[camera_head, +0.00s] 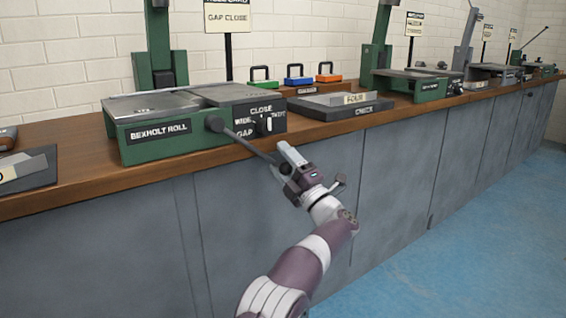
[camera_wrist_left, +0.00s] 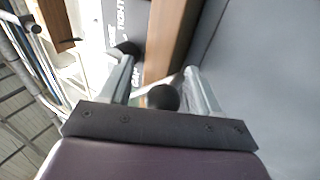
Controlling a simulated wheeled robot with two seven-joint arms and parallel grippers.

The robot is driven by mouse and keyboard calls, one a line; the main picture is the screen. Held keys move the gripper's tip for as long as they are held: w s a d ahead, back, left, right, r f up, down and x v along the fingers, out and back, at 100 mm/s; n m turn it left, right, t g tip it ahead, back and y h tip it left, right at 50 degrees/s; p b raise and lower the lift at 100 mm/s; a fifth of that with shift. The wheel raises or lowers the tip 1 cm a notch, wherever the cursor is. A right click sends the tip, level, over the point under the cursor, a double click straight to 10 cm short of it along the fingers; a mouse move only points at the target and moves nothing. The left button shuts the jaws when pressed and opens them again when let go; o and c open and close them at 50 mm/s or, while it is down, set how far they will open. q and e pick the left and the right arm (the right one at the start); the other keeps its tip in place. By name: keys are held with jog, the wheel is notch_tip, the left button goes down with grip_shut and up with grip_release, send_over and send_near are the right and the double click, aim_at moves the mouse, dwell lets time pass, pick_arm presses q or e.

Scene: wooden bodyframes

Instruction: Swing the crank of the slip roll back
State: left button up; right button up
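The green slip roll (camera_head: 160,141), labelled "BEXHOLT ROLL", stands on the wooden bench. Its crank (camera_head: 245,142) is a dark rod running from a round dark hub at the machine's front down to the right, past the bench edge. My left gripper (camera_head: 283,160) is at the rod's lower end, in front of the bench. In the left wrist view, a dark ball knob (camera_wrist_left: 163,97) sits between the two fingers, with small gaps visible at its sides. The fingers are apart, and I cannot tell whether either touches the knob. My right gripper is not in view.
The gap dial (camera_head: 264,126) is right of the crank hub. Grey cabinet fronts (camera_head: 130,255) lie below the edge. Blue floor (camera_head: 480,235) is clear at right.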

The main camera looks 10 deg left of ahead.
pick_arm(q)
jog(key=p+v, duration=0.4)
jog(key=v, duration=0.8)
jog(key=shift+s+d+p, duration=0.2)
jog(key=shift+d+p, duration=0.1)
jog(key=shift+f, duration=0.15)
